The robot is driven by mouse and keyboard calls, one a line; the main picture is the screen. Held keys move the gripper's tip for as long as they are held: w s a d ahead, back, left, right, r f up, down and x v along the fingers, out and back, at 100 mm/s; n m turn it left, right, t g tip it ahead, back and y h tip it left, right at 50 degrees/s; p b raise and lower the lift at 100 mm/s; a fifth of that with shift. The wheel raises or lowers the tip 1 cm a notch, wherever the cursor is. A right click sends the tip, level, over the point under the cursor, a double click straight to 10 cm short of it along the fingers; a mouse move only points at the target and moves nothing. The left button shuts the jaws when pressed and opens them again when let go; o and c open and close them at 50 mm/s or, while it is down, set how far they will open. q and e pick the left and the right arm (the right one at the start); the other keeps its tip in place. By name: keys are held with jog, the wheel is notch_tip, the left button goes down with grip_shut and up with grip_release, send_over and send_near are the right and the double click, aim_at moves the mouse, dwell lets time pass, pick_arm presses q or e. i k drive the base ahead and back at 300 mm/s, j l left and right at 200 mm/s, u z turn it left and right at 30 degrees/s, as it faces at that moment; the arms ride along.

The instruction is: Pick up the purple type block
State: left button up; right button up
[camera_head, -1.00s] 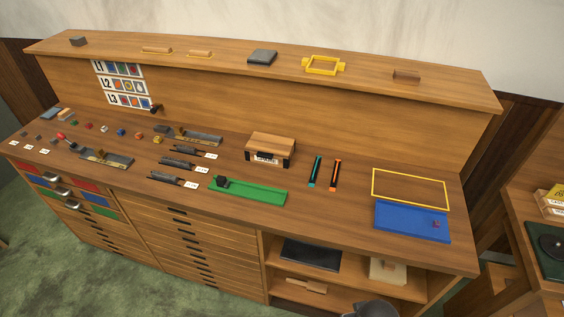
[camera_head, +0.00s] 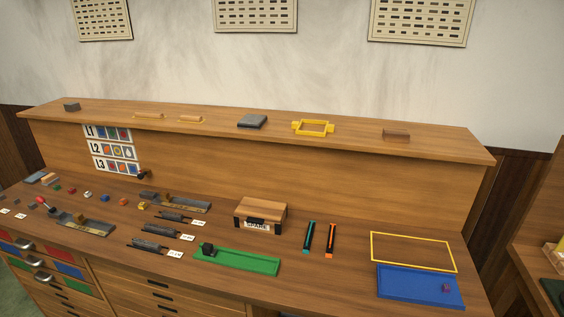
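A small purple block (camera_head: 446,287) sits on the blue tray (camera_head: 405,285) at the right end of the workbench, near the tray's right side. Neither of my grippers shows in the head view.
A yellow frame outline (camera_head: 412,234) lies behind the blue tray. Teal and orange sticks (camera_head: 309,237) lie to its left. A green tray (camera_head: 250,263) with a dark block and a wooden box (camera_head: 260,214) stand mid-bench. A raised shelf (camera_head: 350,137) runs along the back. The bench front right is clear.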

aim_at(446, 288)
jog(key=i+l+z, duration=0.1)
jog(key=l+z, duration=0.25)
jog(key=i+l+z, duration=0.1)
jog(key=z, duration=0.25)
jog(key=i+l+z, duration=0.15)
jog(key=l+z, duration=0.2)
